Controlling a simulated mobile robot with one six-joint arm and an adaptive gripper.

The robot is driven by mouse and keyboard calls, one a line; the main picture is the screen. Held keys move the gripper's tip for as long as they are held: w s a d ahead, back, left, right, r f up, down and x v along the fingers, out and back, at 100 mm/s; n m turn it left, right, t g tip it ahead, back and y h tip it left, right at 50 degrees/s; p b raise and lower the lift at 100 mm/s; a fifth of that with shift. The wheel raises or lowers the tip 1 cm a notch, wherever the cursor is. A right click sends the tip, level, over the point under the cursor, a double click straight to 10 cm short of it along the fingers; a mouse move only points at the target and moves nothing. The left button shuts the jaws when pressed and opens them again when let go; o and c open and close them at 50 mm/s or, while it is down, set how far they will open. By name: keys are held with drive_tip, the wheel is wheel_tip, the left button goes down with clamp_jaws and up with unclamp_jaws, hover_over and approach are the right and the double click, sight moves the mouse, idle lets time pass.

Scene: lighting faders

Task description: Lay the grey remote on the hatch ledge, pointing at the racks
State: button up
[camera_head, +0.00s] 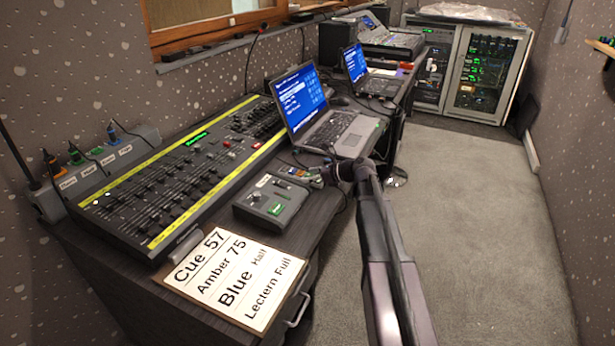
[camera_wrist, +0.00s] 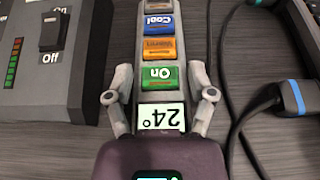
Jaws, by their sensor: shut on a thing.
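The grey remote (camera_wrist: 159,62) lies between the two fingers of my gripper (camera_wrist: 160,97) in the wrist view. The fingers are shut on its sides, next to the green "On" button and the 24° display. Its far end runs up out of the picture, over the dark desk top. In the head view my gripper (camera_head: 326,176) is low at the desk's right edge, in front of the near laptop; the remote is too small there to make out clearly. The hatch ledge (camera_head: 232,44) runs under the wooden-framed hatch at upper left, away from my gripper. The racks (camera_head: 470,66) stand at the far end.
A long fader desk (camera_head: 185,170), a small control box (camera_head: 272,201), a lettered card (camera_head: 233,277) and two laptops (camera_head: 325,115) crowd the desk. Cables (camera_wrist: 226,60) lie right of the remote. Carpet at right is clear.

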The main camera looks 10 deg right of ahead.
drive_tip(key=o, duration=1.2)
drive_tip(key=shift+r, duration=0.1)
drive_tip(key=shift+s+d+r+p, duration=0.1)
drive_tip(key=shift+d+r+p, duration=0.05)
drive_tip(key=shift+p, duration=0.15)
drive_tip(key=p+v, duration=0.4)
drive_tip(key=v, duration=0.6)
drive_tip(key=shift+s+d+r, duration=0.1)
drive_tip(key=shift+d+r, duration=0.05)
drive_tip(key=shift+s+d+r, duration=0.15)
drive_tip(key=shift+s+d, duration=0.15)
drive_tip(key=shift+d, duration=0.15)
